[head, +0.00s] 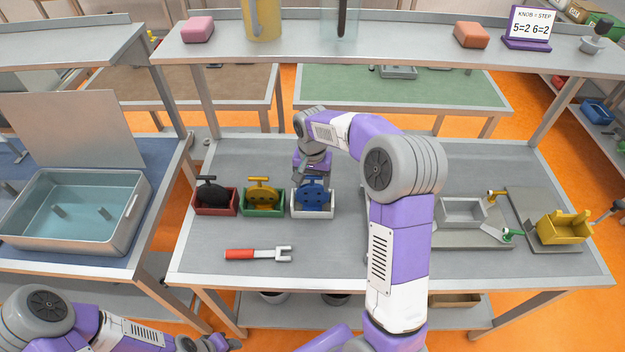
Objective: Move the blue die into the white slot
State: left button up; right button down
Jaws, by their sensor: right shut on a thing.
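The blue die (312,196) is a round disc with dark holes and a dark handle, standing in the white slot (312,212) on the middle table. My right gripper (311,177) comes down from above and is shut on the top of the die. The gripper partly hides the handle. Whether the die rests on the slot's floor cannot be told. My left gripper (215,343) is at the bottom left edge, away from the table things; its fingers are too small and cut off to read.
A green slot (263,209) with a yellow die and a red slot (214,208) with a black die stand to the left. A red-handled wrench (258,254) lies in front. Grey fixtures and a yellow bin (564,229) are at right. A shelf (400,45) runs behind.

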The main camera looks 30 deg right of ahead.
jog(key=shift+f+b, duration=0.35)
jog(key=shift+f, duration=0.2)
dwell(0.7)
grip_release()
notch_tip(320, 180, up, 8)
jog(key=shift+f+p, duration=0.2)
jog(key=shift+p, duration=0.25)
